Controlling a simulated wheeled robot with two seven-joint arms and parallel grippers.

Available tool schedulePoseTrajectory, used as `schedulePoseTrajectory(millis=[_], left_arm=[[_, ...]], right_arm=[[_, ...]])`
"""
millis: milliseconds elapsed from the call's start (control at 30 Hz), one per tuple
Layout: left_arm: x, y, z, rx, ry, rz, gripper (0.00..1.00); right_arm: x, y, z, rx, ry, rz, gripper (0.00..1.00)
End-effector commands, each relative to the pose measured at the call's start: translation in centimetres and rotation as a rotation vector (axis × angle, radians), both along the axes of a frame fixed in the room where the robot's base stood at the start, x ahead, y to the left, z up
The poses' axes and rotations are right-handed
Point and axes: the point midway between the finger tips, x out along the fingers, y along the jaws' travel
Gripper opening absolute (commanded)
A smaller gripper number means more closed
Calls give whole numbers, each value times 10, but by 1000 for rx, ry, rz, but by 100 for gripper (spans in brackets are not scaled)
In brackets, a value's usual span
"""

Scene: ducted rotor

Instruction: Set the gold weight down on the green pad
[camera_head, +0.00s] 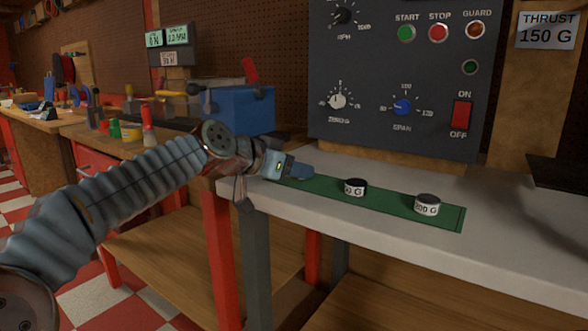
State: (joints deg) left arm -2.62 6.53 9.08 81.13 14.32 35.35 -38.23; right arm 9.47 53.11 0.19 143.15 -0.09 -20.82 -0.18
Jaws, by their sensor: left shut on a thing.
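The green pad (390,203) is a long strip on the pale bench top. My left gripper (306,174) is shut at the pad's far left end, low over or at the pad. What it holds is hidden by the gripper, and no gold weight shows elsewhere. A dark weight (354,188) with a white label stands on the middle of the pad. A grey weight (427,204) labelled 200 G stands near its right end. My right gripper is out of view.
A dark control panel (390,130) with knobs, buttons and a red switch stands behind the pad. A blue box (243,108) is behind my left wrist. A dark flat thing (560,172) is at the right. The bench top (500,225) is clear in front of the pad.

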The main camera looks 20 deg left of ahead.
Motion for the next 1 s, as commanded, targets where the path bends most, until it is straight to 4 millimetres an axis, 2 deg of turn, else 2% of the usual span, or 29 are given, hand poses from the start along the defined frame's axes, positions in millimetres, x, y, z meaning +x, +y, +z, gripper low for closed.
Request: schedulePoseTrajectory(millis=[67,100,267,500,633,767,1000], left_arm=[[0,0,-4,0,0,0,6],[0,0,-4,0,0,0,44],[0,0,-3,0,0,0,68],[0,0,-3,0,0,0,68],[-1,0,4,0,0,0,68],[-19,12,9,-1,-3,3,68],[-64,39,32,-1,-3,3,68]], right_arm=[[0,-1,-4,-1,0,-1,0],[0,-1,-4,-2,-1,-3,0],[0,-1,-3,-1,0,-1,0],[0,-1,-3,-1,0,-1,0],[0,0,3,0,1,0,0],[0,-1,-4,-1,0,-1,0],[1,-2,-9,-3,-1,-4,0]])
